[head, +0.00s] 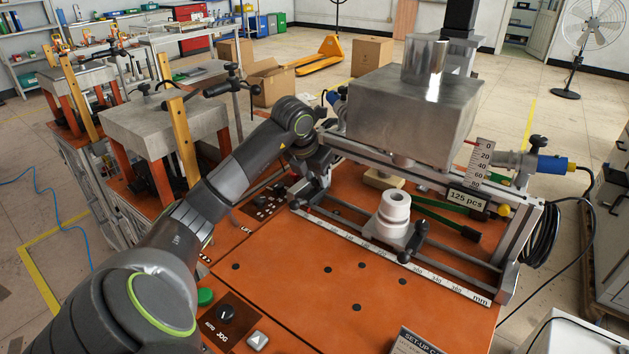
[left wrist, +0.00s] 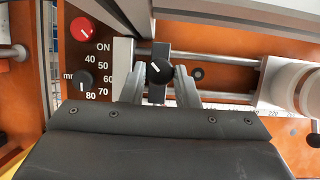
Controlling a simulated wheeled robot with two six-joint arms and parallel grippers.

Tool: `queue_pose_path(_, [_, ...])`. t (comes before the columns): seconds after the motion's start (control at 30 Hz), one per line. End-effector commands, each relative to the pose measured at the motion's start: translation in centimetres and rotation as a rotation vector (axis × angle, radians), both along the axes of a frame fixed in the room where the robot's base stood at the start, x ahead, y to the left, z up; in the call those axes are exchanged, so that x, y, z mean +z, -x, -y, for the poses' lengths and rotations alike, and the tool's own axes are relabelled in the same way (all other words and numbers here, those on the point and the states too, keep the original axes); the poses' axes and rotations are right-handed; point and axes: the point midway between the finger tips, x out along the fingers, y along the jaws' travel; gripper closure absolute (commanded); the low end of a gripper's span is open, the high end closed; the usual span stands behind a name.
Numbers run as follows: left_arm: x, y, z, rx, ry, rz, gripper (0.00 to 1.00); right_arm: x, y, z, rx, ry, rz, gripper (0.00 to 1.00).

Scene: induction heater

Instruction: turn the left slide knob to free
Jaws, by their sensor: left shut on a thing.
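The left slide knob (left wrist: 160,71) is black with a white pointer line. It sits on a dark clamp block on the slide rods in the left wrist view. The pointer leans toward the upper left. My left gripper (left wrist: 160,78) has one grey finger on each side of the knob and is shut on it. In the head view my left gripper (head: 308,182) is at the left end of the slide rods, and the knob is hard to make out there. My right gripper is not in view.
A white stepped cylinder (head: 395,208) stands right of the gripper. A large metal block (head: 412,115) hangs above the rods. A ruler strip (head: 375,254) runs along the front. A red knob (left wrist: 82,29) and a black dial (left wrist: 82,80) lie left.

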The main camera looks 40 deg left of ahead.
Motion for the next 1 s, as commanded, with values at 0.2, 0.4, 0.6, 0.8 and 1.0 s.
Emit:
queue_pose_path(0.2, [0.0,-0.2,0.3,0.204,0.001,0.004,0.95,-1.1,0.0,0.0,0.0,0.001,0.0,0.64])
queue_pose_path(0.4, [0.1,-0.2,0.4,0.38,0.002,0.002,0.95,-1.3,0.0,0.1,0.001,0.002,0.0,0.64])
queue_pose_path(0.6, [0.2,-0.2,0.5,0.52,0.001,0.001,0.95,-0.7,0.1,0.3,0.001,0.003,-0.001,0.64])
queue_pose_path(0.8, [0.2,-0.3,0.5,0.612,0.001,0.0,0.95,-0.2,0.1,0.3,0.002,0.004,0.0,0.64])
queue_pose_path(1.0, [0.1,-0.3,0.5,0.658,0.001,0.001,0.95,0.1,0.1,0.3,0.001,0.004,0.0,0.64])
